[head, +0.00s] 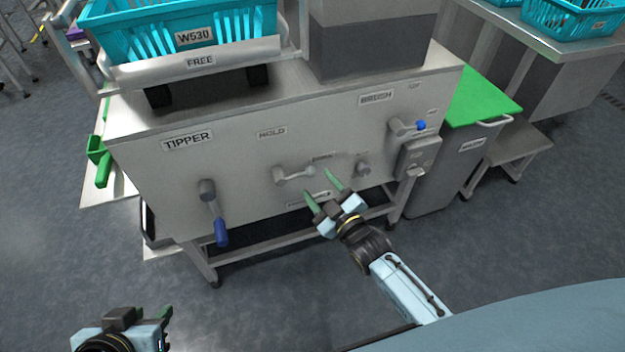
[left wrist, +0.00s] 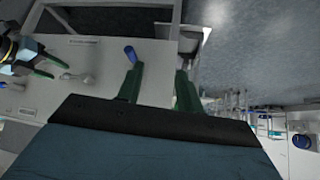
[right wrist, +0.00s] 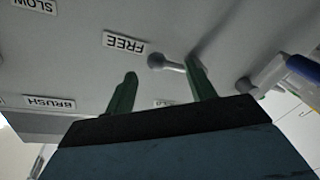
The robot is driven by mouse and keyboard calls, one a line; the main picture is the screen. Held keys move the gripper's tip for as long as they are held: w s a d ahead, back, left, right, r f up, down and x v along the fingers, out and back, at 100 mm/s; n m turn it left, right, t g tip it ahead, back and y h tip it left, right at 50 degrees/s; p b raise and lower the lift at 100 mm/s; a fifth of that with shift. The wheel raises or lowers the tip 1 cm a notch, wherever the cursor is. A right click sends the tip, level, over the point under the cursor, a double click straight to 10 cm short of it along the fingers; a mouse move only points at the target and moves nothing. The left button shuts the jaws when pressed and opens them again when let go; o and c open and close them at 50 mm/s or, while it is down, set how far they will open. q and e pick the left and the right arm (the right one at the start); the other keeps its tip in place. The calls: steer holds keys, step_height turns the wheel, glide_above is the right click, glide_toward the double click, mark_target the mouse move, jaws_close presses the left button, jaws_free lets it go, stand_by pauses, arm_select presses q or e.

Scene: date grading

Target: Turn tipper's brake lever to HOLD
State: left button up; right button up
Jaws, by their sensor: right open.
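The brake lever (head: 295,175) is a grey lever on the tipper's front panel (head: 245,160), lying roughly sideways between a HOLD label (head: 272,132) above and a partly hidden label below. In the right wrist view the lever's round knob (right wrist: 156,61) is beside a FREE label (right wrist: 125,43), and one finger covers part of the lever's other end. My right gripper (head: 318,185) is open in front of the panel, just right of and below the lever; I cannot tell if it touches. My left gripper (head: 145,318) is open and empty, low at the left; it shows its fingers in the left wrist view (left wrist: 158,88).
A blue-handled lever (head: 221,232) hangs down left of the brake lever. A small knob (head: 363,168) and a blue-tipped lever (head: 420,125) are to the right. A teal crate (head: 190,27) sits on top. A green-lidded bin (head: 480,95) stands at right. Open floor lies in front.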

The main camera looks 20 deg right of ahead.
mark_target(312, 176)
arm_select(q)
steer(key=w+d+r+t+h+b, duration=0.1)
steer(key=w+d+r+t, duration=0.1)
steer(key=w+r+t, duration=0.2)
steer(key=shift+w+d+r, duration=0.2)
steer(key=shift+w, duration=0.2)
arm_select(e)
steer(key=shift+x, duration=2)
steer(key=shift+r, duration=0.1)
jaws_close()
